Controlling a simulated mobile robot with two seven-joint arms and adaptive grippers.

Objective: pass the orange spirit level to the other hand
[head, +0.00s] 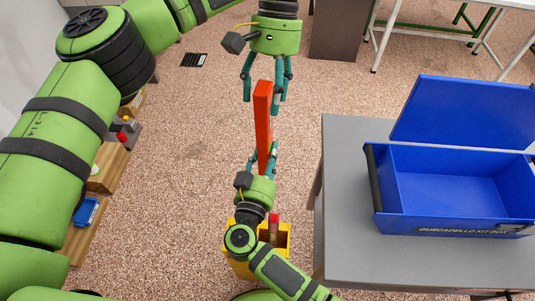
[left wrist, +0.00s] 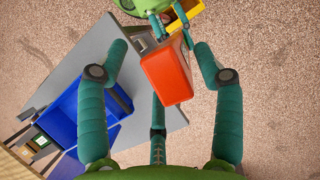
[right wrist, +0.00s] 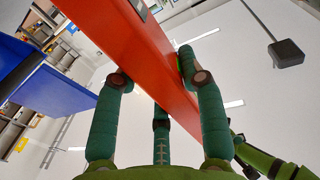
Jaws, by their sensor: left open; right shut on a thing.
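The orange spirit level (head: 262,120) stands upright in the head view, between my two grippers. My right gripper (head: 263,160) is below and shut on its lower part. The right wrist view shows the level (right wrist: 130,45) between the fingers of my right gripper (right wrist: 155,78). My left gripper (head: 266,85) is above, open, with its fingers pointing down around the level's top end. In the left wrist view the level's end (left wrist: 167,75) lies between the spread fingers of my left gripper (left wrist: 160,72). Whether those fingers touch it cannot be told.
An open blue toolbox (head: 450,185) stands on the grey table (head: 345,245) at the right. A yellow bin (head: 243,265) holding a red-topped thing is below my right gripper. Wooden shelving (head: 105,180) with small items runs along the left. Speckled floor lies between.

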